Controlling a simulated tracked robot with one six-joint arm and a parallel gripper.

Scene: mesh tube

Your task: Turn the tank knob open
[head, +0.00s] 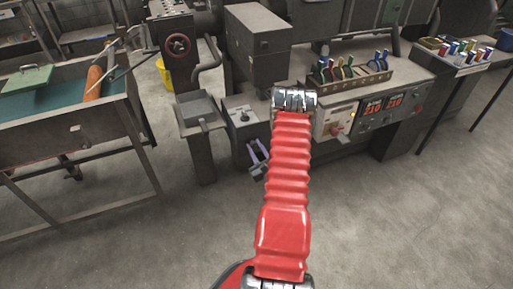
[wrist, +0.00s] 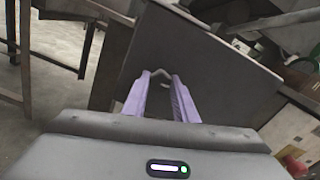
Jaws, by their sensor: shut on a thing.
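My gripper (head: 257,152) has two purple fingers and is low in front of a dark grey tank-like box (head: 238,133) in the head view. In the wrist view, my gripper (wrist: 160,76) reaches towards the box's dark front panel (wrist: 215,75). The fingers are shut on a small pale grey piece, apparently the tank knob (wrist: 160,73), between their tips. Most of the knob is hidden by the fingers, so its turn angle cannot be told. In the head view the knob is too small to make out.
A control panel with red displays (head: 383,107) and a red knob (head: 336,130) stands to the right. A workbench (head: 70,130) fills the far left. The floor in front is clear.

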